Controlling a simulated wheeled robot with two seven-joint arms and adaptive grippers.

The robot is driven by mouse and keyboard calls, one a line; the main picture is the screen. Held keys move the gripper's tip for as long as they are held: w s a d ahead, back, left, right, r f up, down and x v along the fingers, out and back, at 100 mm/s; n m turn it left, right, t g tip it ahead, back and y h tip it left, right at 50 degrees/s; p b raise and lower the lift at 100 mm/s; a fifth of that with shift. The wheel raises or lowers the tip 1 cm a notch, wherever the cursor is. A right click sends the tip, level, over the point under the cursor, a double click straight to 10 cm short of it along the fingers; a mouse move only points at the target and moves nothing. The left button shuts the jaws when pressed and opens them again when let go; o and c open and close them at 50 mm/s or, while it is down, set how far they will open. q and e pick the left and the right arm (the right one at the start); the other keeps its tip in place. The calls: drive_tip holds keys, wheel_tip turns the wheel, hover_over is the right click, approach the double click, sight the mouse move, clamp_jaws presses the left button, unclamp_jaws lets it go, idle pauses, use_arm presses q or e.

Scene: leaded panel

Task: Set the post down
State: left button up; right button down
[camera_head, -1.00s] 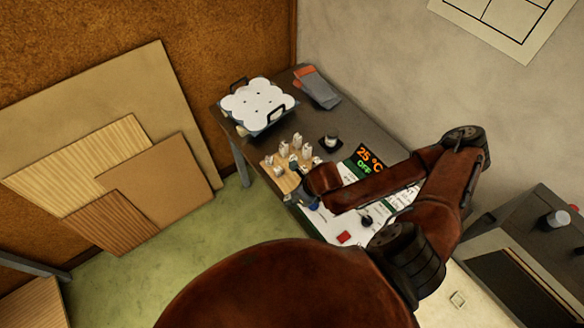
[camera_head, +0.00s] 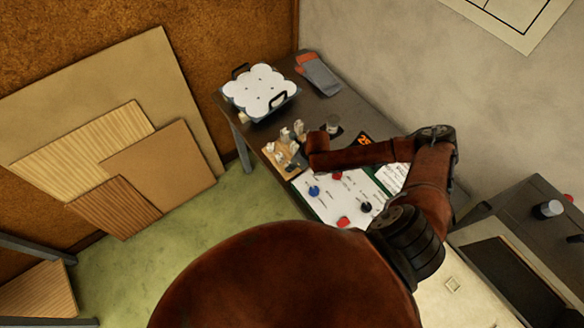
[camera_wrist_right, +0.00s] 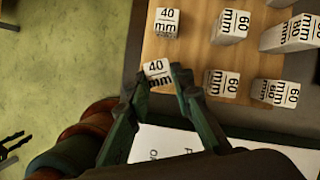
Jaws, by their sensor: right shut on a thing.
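My right gripper (camera_wrist_right: 161,76) is shut on a pale post marked "40 mm" (camera_wrist_right: 156,69), one finger on each side. In the right wrist view the held post shows over the near left part of a wooden board (camera_wrist_right: 189,55). I cannot tell whether it touches the board. Another 40 mm post (camera_wrist_right: 166,22) and several 60 mm posts (camera_wrist_right: 232,26) stand on the board. A dark pronged shape at the right wrist view's left edge may be my left gripper (camera_wrist_right: 12,145).
A white panel (camera_head: 330,205) with red, blue and black knobs lies beside the board. Wooden sheets lean at the left wall.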

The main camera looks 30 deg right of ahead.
wheel_tip(320, 180, down, 2)
drive_tip(key=shift+s+f, duration=0.1)
drive_tip(key=shift+f, duration=0.05)
drive_tip(key=c, duration=1.7)
unclamp_jaws()
drive_tip(key=v, duration=1.2)
